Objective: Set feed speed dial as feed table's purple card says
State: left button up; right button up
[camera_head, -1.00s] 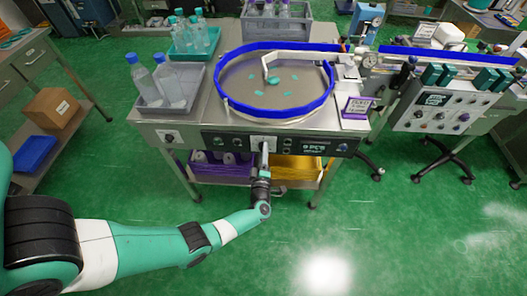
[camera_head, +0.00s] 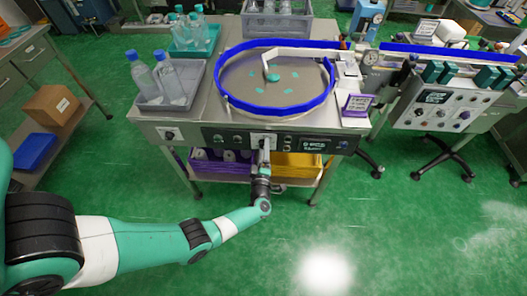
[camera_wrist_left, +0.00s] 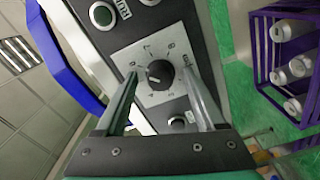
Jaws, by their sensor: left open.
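The feed speed dial (camera_wrist_left: 159,74) is a round black knob on a pale square plate with numerals around it. Its light mark points left and slightly down in the left wrist view; the exact numeral is too small to be sure of. My left gripper (camera_head: 264,143) is at the feed table's front panel and covers most of the dial in the head view. Its fingers (camera_wrist_left: 160,84) are open on either side of the knob, with visible gaps. The purple card (camera_head: 358,105) stands on the feed table's (camera_head: 202,112) right end; its writing is not legible. My right gripper is not in view.
A round feeder bowl with a blue rim (camera_head: 277,114) holds teal pieces on the table. A grey tray (camera_head: 166,104) of bottles stands at left. A purple crate (camera_head: 222,172) and a yellow bin (camera_head: 297,170) sit below.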

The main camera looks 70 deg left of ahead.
pick_arm(q)
jog(key=p+v, duration=0.3)
jog(key=v, duration=0.8)
jog(key=shift+s+d, duration=0.15)
jog(key=shift+d, duration=0.1)
